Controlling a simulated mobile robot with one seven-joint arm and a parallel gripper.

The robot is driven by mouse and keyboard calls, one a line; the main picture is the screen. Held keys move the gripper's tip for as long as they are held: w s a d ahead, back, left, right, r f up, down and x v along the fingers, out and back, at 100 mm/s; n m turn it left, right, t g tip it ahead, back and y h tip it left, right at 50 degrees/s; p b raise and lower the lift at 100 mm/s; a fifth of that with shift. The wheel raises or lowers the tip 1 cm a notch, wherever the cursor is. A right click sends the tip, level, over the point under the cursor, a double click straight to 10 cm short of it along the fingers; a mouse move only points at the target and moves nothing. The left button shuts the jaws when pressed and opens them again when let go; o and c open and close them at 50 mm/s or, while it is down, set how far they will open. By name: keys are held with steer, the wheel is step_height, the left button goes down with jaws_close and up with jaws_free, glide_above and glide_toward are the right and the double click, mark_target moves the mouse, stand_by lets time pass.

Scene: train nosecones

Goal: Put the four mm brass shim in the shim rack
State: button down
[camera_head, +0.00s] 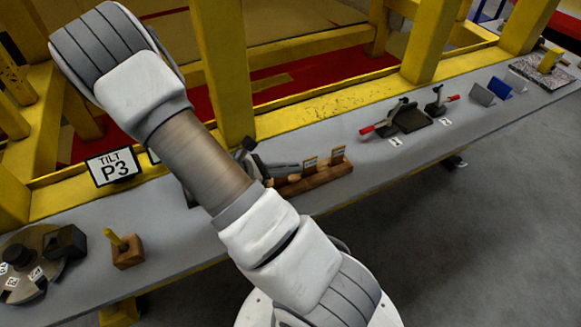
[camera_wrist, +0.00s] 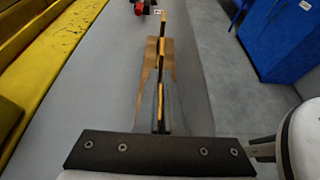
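The wooden shim rack (camera_head: 325,180) stands on the grey bench just right of my forearm. Two upright brass-coloured shims (camera_head: 338,154) with small tags stand in it. In the wrist view the rack (camera_wrist: 149,78) lies straight ahead, with shims seen edge-on along its middle. My gripper (camera_wrist: 165,112) is low at the near end of the rack, its fingers close together. A thin brass strip (camera_wrist: 160,98) shows between them and looks held; its thickness cannot be read. In the head view my arm partly hides the gripper and the rack's left end.
Red-handled clamps (camera_head: 400,118) and small blue plates (camera_head: 501,88) stand right. Yellow posts (camera_head: 222,70) line the bench's back edge.

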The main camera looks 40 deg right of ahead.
steer(key=shift+f, duration=0.2)
steer(key=c, duration=1)
jaws_free()
steer(key=shift+c, duration=0.2)
steer(key=shift+r, duration=0.1)
steer(key=shift+r, duration=0.2)
steer(key=v, duration=1.1)
steer(key=s+a+r+m+t+y, duration=0.4)
steer(key=s+a+r+m+y, duration=0.1)
steer(key=r, duration=0.5)
steer(key=s+a+r+m+t+y, duration=0.4)
steer(key=r+m+y, duration=0.4)
steer(key=r+m, duration=0.2)
steer(key=shift+s+a+r+t, duration=0.4)
steer(key=shift+s+a, duration=0.25)
steer(key=shift+s, duration=0.15)
